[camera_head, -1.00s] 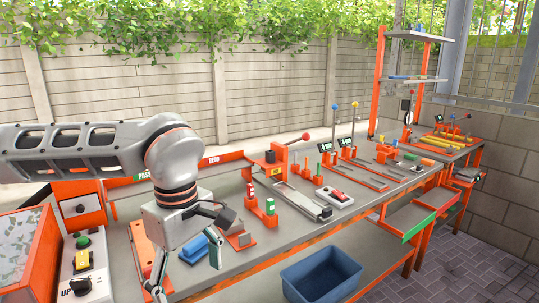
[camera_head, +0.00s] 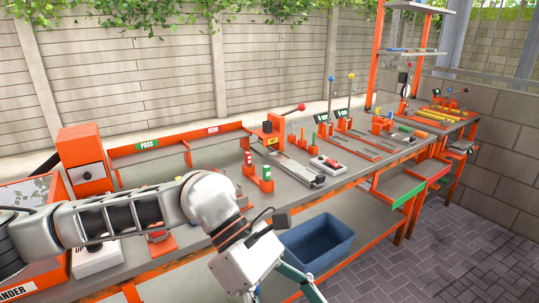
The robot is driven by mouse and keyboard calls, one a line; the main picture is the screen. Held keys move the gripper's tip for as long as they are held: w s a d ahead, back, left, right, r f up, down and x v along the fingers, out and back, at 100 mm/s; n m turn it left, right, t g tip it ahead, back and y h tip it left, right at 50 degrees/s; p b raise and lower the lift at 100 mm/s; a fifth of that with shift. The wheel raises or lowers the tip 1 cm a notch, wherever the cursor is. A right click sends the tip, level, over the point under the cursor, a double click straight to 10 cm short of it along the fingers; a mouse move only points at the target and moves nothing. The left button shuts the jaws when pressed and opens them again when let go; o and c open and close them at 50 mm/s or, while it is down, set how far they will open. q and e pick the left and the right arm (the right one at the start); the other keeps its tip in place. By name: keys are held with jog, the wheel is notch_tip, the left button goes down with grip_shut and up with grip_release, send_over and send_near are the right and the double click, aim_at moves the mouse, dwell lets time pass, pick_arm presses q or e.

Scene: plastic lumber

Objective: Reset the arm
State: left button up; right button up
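My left arm comes in from the left and reaches over the near side of the long workbench (camera_head: 300,196). My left gripper (camera_head: 290,296) hangs low at the bottom edge of the picture, in front of the bench and left of the blue bin (camera_head: 318,243). Part of its linkage shows, but its fingertips are cut off by the frame, so I cannot tell whether it is open or shut. I see nothing held in the visible part. My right gripper is not in view.
A press with a red-knobbed lever (camera_head: 273,130) and a red button box (camera_head: 327,164) stand on the bench. A panel marked PASS and REDO (camera_head: 180,138) stands at the back left. An orange-edged shelf (camera_head: 400,190) is at right. Paved floor (camera_head: 455,245) is clear.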

pick_arm(q)
jog(key=s+d+r+n+g+h, duration=0.2)
jog(key=s+d+r+n+h, duration=0.1)
jog(key=d+r+n+h, duration=0.4)
jog(key=w+r+n+t+h, duration=0.4)
jog(key=w+n+t+h, duration=0.15)
jog(key=n+h, duration=0.2)
jog(key=w+a+f+n+t+p, duration=0.1)
jog(key=w+a+f+n+t, duration=0.35)
jog(key=w+n+t, duration=0.7)
jog(key=w+a+f+n+t+y, duration=0.1)
jog(key=a+f+n+t+y, duration=0.9)
jog(key=f+n, duration=0.8)
jog(key=s+a+f+n+g+y, duration=0.2)
jog(key=s+a+f, duration=0.3)
jog(key=f, duration=0.3)
jog(key=s+a+f+n+g+y, duration=0.3)
jog(key=s+a+f+n+y, duration=0.1)
jog(key=a+f, duration=0.3)
jog(key=s+a+f+n+g+y+p, duration=0.1)
jog(key=s+a+f+n+g+y, duration=0.2)
jog(key=s+f, duration=0.4)
notch_tip(320, 180, down, 2)
jog(key=a+n+y, duration=0.1)
jog(key=a+n, duration=0.1)
jog(key=shift+a, duration=0.4)
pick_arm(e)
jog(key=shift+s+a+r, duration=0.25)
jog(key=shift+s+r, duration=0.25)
